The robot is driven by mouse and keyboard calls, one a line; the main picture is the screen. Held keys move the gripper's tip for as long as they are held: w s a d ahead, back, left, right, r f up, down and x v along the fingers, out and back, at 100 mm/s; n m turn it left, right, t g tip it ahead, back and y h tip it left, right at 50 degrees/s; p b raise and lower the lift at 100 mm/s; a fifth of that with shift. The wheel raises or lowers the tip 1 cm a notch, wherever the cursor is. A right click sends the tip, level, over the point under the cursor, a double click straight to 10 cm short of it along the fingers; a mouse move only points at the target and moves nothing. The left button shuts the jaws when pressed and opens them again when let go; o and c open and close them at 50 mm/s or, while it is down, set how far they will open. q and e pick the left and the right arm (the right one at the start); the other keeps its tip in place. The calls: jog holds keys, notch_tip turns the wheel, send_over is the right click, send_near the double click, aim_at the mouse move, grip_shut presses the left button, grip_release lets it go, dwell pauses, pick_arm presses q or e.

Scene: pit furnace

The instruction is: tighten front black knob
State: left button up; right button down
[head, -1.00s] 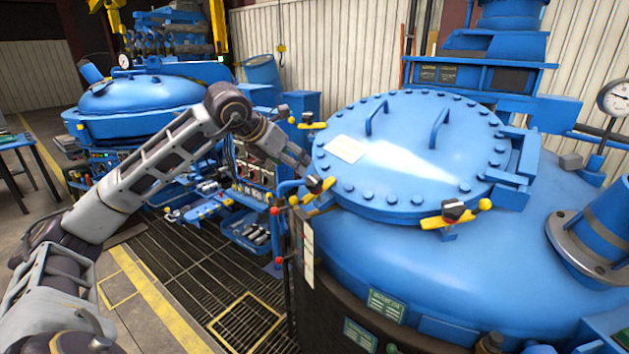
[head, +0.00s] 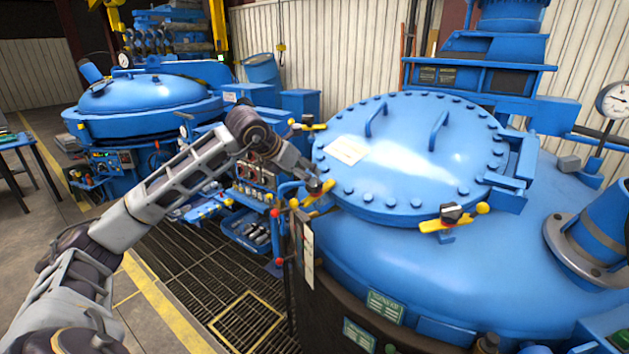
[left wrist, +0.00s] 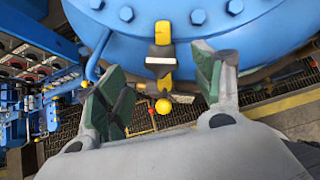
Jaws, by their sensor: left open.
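Black knobs sit on yellow clamps around the blue round lid (head: 400,150). One black knob (head: 314,187) is at the lid's left edge and another black knob (head: 451,212) is at its near edge. My left gripper (head: 303,170) is at the left-edge knob, partly hiding it. In the left wrist view, my left gripper (left wrist: 162,72) has its green-padded fingers spread. The same clamp's knob (left wrist: 160,65), with a pale top face, lies between them, and its yellow ball end (left wrist: 163,106) points towards the palm. Neither finger visibly touches the knob. My right gripper is out of view.
A third clamp (head: 307,124) is at the lid's far left. Lid handles (head: 438,131) stand up on top. A blue pipe (left wrist: 97,52) runs beside the left finger. A second blue furnace (head: 140,95) stands behind, left. Floor grating (head: 190,265) lies below.

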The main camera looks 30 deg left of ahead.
aim_at(315, 187)
pick_arm(q)
jog(key=p+x, duration=0.2)
jog(key=x, duration=0.4)
jog(key=shift+w+f, duration=0.1)
jog(key=shift+w, duration=0.05)
jog(key=shift+x, duration=0.95)
jog(key=shift+d, duration=0.1)
jog(key=shift+c, duration=0.6)
jog(key=c, duration=0.9)
